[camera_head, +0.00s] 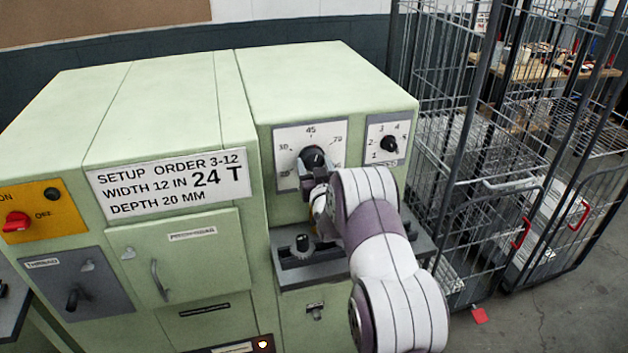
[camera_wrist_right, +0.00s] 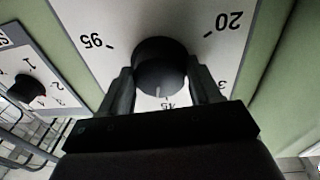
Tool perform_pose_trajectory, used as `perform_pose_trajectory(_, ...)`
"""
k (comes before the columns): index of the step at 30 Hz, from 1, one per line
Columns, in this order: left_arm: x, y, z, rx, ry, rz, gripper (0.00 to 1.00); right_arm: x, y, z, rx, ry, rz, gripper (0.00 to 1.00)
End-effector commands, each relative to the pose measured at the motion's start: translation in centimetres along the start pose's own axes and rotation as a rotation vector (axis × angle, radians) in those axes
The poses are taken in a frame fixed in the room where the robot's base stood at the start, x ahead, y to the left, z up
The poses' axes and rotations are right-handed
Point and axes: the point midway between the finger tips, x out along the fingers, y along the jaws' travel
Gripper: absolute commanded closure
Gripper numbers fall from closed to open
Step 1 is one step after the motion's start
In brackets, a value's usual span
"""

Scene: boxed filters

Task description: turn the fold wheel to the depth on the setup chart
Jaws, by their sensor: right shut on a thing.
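The fold wheel, a black round knob (camera_head: 313,157), sits on a white dial plate (camera_head: 290,181) on the green machine's front. Its white mark points close to 45, as the right wrist view of the knob (camera_wrist_right: 160,65) shows. The figures 20 and 95 also show there; others are partly hidden by my gripper. My right gripper (camera_head: 316,172) is shut on the knob, one finger on each side, also seen in the wrist view (camera_wrist_right: 162,85). The setup chart (camera_head: 170,184) reads "SETUP ORDER 3-12, WIDTH 12 IN, 24 T, DEPTH 20 MM". My left gripper is out of view.
A smaller numbered dial (camera_head: 388,144) is right of the fold wheel. A grey ledge with a black knob (camera_head: 302,243) is below. A red switch (camera_head: 17,222) is at far left. Wire cage trolleys (camera_head: 470,150) stand close on the right.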

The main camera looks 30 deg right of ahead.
Motion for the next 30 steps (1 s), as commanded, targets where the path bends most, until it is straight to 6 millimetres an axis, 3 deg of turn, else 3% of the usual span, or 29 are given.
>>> perform_pose_trajectory(1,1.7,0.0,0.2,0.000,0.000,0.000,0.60,-0.1,0.0,1.0,-0.039,0.002,-0.003,0.68)
perform_pose_trajectory(30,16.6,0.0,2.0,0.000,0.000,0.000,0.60,-0.1,0.5,0.9,-0.958,0.070,-0.069,0.68)
